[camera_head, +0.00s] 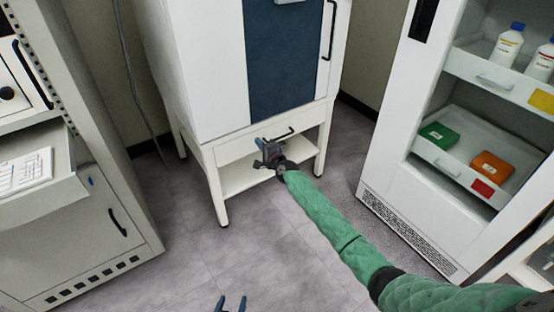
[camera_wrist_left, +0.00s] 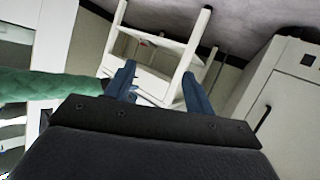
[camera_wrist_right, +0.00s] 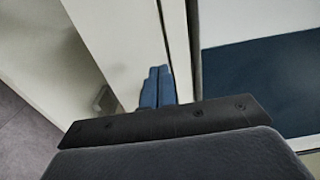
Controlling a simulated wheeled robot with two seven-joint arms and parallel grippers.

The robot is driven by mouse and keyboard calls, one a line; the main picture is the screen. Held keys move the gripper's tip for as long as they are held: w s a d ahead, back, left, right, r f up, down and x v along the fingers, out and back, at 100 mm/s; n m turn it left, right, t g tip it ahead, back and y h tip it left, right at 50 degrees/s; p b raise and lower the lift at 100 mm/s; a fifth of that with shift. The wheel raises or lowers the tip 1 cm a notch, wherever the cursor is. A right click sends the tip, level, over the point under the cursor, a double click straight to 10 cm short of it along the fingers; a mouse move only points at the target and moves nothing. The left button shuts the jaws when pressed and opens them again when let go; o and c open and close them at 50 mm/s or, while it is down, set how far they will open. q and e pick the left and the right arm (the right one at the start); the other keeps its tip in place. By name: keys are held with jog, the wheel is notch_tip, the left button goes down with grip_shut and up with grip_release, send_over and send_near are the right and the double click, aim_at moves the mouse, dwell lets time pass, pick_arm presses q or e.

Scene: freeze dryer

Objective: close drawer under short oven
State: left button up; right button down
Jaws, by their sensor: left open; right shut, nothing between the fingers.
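The short oven (camera_head: 190,60) is a white cabinet with a dark blue door panel (camera_head: 285,60), standing on a white legged frame. I cannot tell how far the drawer stands out. My right gripper (camera_head: 263,152) is shut and empty in front of the drawer, just below and left of the handle; contact is unclear. Its closed fingers (camera_wrist_right: 158,88) show against a white surface in the right wrist view. My left gripper (camera_head: 231,303) is open and empty, low and away from the oven; its fingers (camera_wrist_left: 165,82) are spread.
A white cabinet (camera_head: 385,130) at right has open shelves with bottles, a green box (camera_head: 438,136) and an orange box (camera_head: 490,167). A grey cabinet (camera_head: 90,240) with a keyboard (camera_head: 25,172) on a pulled-out shelf stands at left. The floor (camera_head: 190,245) between is clear.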

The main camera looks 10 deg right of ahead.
pick_arm(q)
jog(key=s+a+f+g+p, duration=0.1)
jog(key=s+f+g, duration=0.4)
jog(key=s+f, duration=0.5)
jog(key=shift+a+f+y, duration=0.15)
jog(key=shift+f+y, duration=0.25)
jog(key=shift+f, duration=0.85)
pick_arm(e)
jog(key=v, duration=1)
jog(key=shift+s+d, duration=0.1)
